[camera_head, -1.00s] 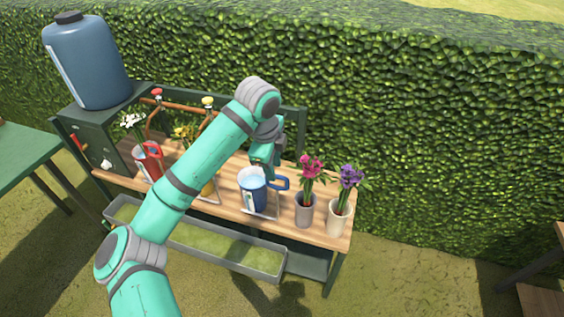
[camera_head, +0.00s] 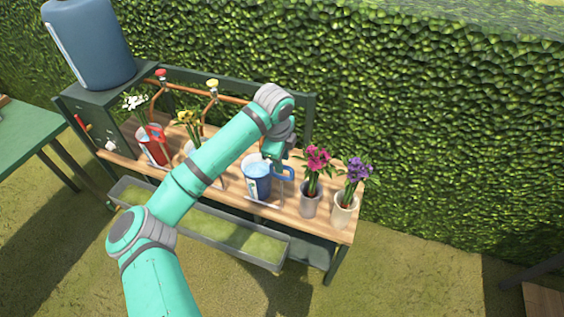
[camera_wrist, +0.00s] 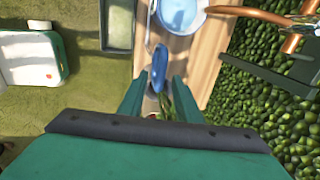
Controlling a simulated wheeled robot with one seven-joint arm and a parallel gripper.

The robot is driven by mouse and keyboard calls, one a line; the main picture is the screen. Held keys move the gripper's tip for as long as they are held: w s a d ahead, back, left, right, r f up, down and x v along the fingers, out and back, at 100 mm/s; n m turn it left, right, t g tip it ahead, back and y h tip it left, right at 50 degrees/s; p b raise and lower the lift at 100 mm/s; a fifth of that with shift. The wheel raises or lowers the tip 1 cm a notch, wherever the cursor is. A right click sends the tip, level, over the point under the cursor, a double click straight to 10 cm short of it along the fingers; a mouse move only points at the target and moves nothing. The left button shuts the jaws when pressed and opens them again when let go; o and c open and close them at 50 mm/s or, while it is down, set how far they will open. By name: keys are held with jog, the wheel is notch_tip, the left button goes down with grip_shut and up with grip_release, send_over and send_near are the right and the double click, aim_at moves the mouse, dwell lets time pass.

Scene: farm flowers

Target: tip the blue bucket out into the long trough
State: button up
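The blue bucket (camera_head: 256,184) stands upright on the wooden bench, with pale blue water in it. Its blue handle (camera_head: 284,173) points right. The wrist view shows the bucket's open top (camera_wrist: 180,13) at the upper edge and the handle (camera_wrist: 159,66) below it. My gripper (camera_wrist: 160,82) is open, its two fingers on either side of the handle's near part with gaps showing. In the head view my gripper (camera_head: 273,153) is just above and behind the bucket. The long grey trough (camera_head: 205,225) lies along the bench's front, low down, with greenish contents.
Pots of pink flowers (camera_head: 310,199) and purple flowers (camera_head: 345,210) stand right of the bucket. A red bucket (camera_head: 152,148) and copper pipes with red and yellow taps (camera_head: 212,84) are at left. A blue tank (camera_head: 88,42) stands at the back left, before a hedge.

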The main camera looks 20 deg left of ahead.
jog(key=shift+w+f, duration=0.25)
jog(key=shift+f, duration=0.55)
jog(key=shift+c, duration=0.3)
grip_shut()
